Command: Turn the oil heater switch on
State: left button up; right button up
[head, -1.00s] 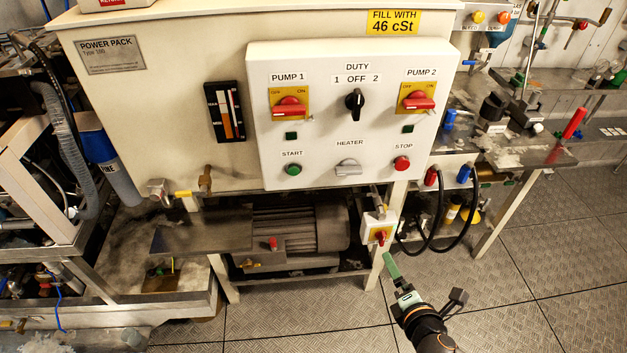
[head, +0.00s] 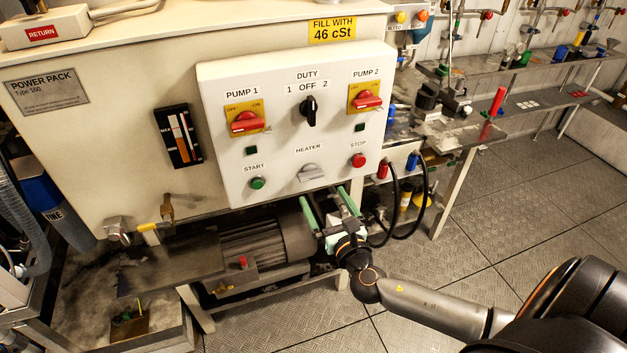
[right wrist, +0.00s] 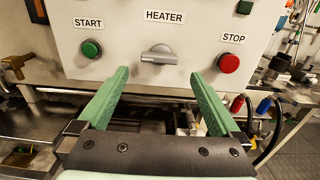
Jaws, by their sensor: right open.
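The grey heater switch (head: 311,173) is on the white control panel (head: 225,165), under the word HEATER, between the green start button (head: 257,183) and the red stop button (head: 358,160). In the right wrist view the heater switch (right wrist: 159,55) has its handle lying roughly level. My right gripper (head: 327,200) is open and empty, just below the switch and apart from it. Its green fingers (right wrist: 162,95) point up toward the panel, one on each side of the switch in the right wrist view. My left gripper is not in view.
Red pump 1 (head: 246,121) and pump 2 (head: 367,101) switches and a black duty knob (head: 309,112) sit above. A motor (head: 255,250) is below the panel. A bench (head: 440,140) with black hoses stands to the right. The floor in front is clear.

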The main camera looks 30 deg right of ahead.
aim_at(312, 179)
jog(key=x, duration=0.7)
jog(key=shift+a, duration=0.1)
jog(key=shift+c, duration=0.2)
jog(key=shift+s, duration=0.1)
jog(key=c, duration=1.2)
jog(key=shift+f, duration=0.1)
